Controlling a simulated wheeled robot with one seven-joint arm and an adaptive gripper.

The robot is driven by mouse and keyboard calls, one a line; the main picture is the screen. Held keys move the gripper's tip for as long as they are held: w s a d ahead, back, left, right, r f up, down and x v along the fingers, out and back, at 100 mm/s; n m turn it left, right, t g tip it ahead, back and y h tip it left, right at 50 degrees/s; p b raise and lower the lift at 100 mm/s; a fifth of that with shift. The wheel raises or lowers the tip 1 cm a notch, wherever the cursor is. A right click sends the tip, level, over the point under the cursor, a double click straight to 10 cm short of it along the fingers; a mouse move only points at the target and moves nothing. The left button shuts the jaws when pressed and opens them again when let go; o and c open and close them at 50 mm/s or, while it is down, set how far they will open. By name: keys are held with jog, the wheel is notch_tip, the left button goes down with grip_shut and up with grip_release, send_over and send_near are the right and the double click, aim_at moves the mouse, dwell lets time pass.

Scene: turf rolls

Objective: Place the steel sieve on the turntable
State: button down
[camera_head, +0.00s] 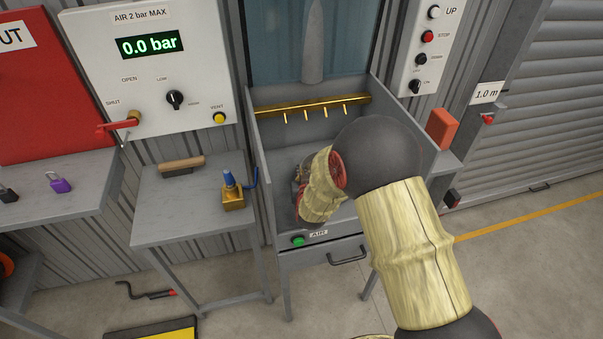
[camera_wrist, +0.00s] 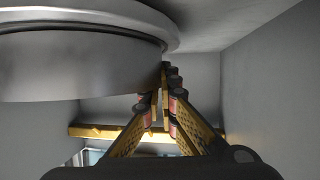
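In the wrist view, which is upside down, the steel sieve (camera_wrist: 75,68) is a wide grey drum filling the left side. A broader pale disc, apparently the turntable (camera_wrist: 120,14), lies against its far side, with a dark line between them. I cannot tell whether they touch. My gripper (camera_wrist: 166,88) has its fingers drawn together at the sieve's right edge, apparently pinching its wall; the left fingertip is partly hidden. In the head view my arm covers the sieve and turntable, and my gripper reaches into the grey cabinet (camera_head: 283,160).
A brass bar with nozzles (camera_head: 315,105) crosses the cabinet's back. The cabinet walls (camera_wrist: 268,75) stand close on both sides. A side table (camera_head: 185,215) at left holds a brush (camera_head: 182,166) and a brass block with a blue top (camera_head: 232,196).

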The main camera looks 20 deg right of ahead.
jog(key=c, duration=2.5)
grip_release()
jog(key=shift+c, duration=0.2)
jog(key=o, duration=0.4)
jog(key=shift+o, duration=0.5)
jog(key=shift+r, duration=0.1)
